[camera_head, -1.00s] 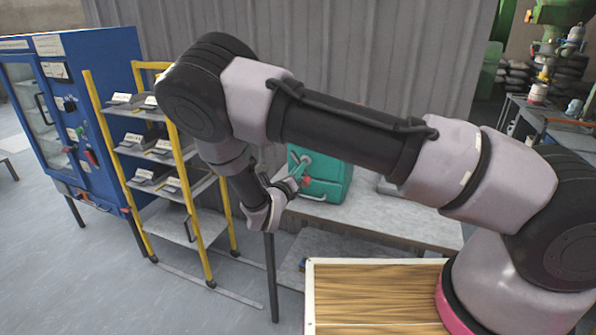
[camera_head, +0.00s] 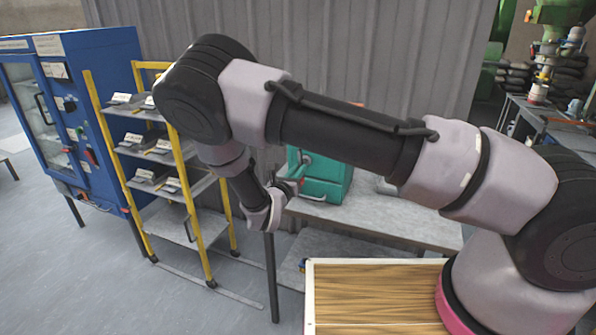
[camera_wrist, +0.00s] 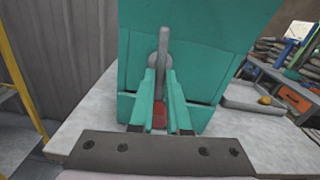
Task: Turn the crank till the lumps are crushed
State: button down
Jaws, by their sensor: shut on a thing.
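A teal crusher box (camera_head: 325,183) stands on a grey bench; my forearm hides its upper part in the head view. In the wrist view the teal body (camera_wrist: 205,50) fills the upper middle. A grey crank arm (camera_wrist: 162,50) runs down its front from a round hub to a red handle (camera_wrist: 159,115). My gripper (camera_wrist: 160,92) has its two teal fingers closed around the lower crank, at the red handle. In the head view my gripper (camera_head: 287,186) is at the box's left front. The lumps are not visible.
The grey bench (camera_head: 400,222) has bare room to the right of the box. A yellow-framed rack (camera_head: 205,240) with trays stands to the left, beside a blue cabinet (camera_head: 110,90). In the wrist view a shallow grey tray (camera_wrist: 250,98) lies right of the box.

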jog(key=shift+f+m, duration=0.1)
jog(key=shift+m, duration=6.3)
jog(key=shift+s+m, duration=0.1)
jog(key=shift+m, duration=6)
jog(key=shift+m, duration=0.6)
jog(key=c, duration=0.9)
grip_release()
jog(key=v, duration=1)
jog(key=shift+s+a, duration=0.15)
jog(key=shift+s, duration=0.2)
